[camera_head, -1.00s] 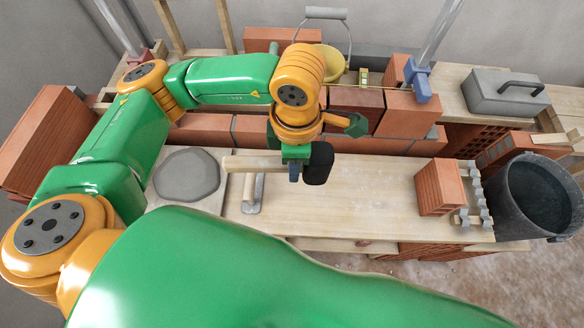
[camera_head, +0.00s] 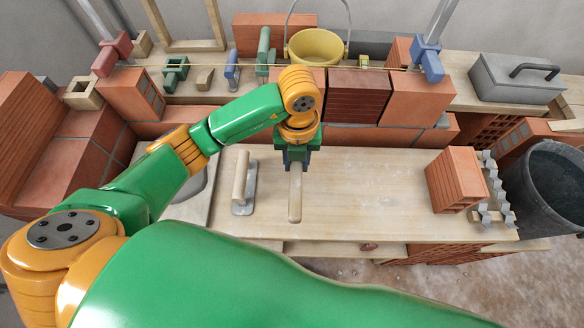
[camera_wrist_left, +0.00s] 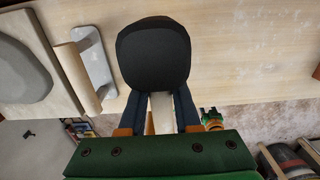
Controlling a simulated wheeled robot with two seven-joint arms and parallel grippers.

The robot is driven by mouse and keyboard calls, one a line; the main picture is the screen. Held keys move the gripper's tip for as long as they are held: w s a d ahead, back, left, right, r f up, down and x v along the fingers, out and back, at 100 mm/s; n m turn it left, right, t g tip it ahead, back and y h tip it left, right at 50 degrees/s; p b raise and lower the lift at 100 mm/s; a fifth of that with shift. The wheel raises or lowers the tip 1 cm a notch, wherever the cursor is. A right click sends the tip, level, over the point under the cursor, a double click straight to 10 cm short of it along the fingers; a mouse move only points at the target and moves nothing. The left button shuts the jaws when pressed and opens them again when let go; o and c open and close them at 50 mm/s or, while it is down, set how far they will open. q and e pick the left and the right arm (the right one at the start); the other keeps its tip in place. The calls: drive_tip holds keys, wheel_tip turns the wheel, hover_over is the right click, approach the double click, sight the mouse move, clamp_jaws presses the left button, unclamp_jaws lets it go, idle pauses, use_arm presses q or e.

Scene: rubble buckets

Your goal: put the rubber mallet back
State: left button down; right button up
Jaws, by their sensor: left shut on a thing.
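The rubber mallet has a black head (camera_wrist_left: 153,52) and a pale wooden handle (camera_head: 295,195). My left gripper (camera_head: 296,166) is shut on the handle over the pale plank, and the handle points toward the front of the plank. In the left wrist view the handle runs between the two dark fingers (camera_wrist_left: 163,108), with the black head just beyond them. In the head view the mallet head is hidden behind my gripper and wrist. I cannot tell the height of the mallet above the plank. My right gripper is not in view.
A float with a wooden handle (camera_head: 240,178) lies just left of the mallet. A brick (camera_head: 456,180) and a black bucket (camera_head: 546,190) stand at the right. A brick wall (camera_head: 357,97), a yellow bucket (camera_head: 317,47) and a taut string line the back. The plank's middle right is clear.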

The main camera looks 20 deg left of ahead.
sight(292, 165)
use_arm(q)
drive_tip(key=f, duration=0.1)
drive_tip(key=w+a+f, duration=0.1)
drive_tip(key=f, duration=0.1)
drive_tip(key=w+f, duration=0.1)
drive_tip(key=f, duration=0.1)
drive_tip(key=shift+a+f, duration=0.15)
drive_tip(key=shift+a, duration=0.15)
drive_tip(key=shift+f, duration=0.25)
drive_tip(key=shift+f, duration=0.1)
drive_tip(key=c, duration=0.6)
unclamp_jaws()
wheel_tip(292, 165, up, 12)
drive_tip(key=shift+r+p, duration=0.2)
drive_tip(key=shift+p, duration=0.85)
drive_tip(key=shift+s+f, duration=0.1)
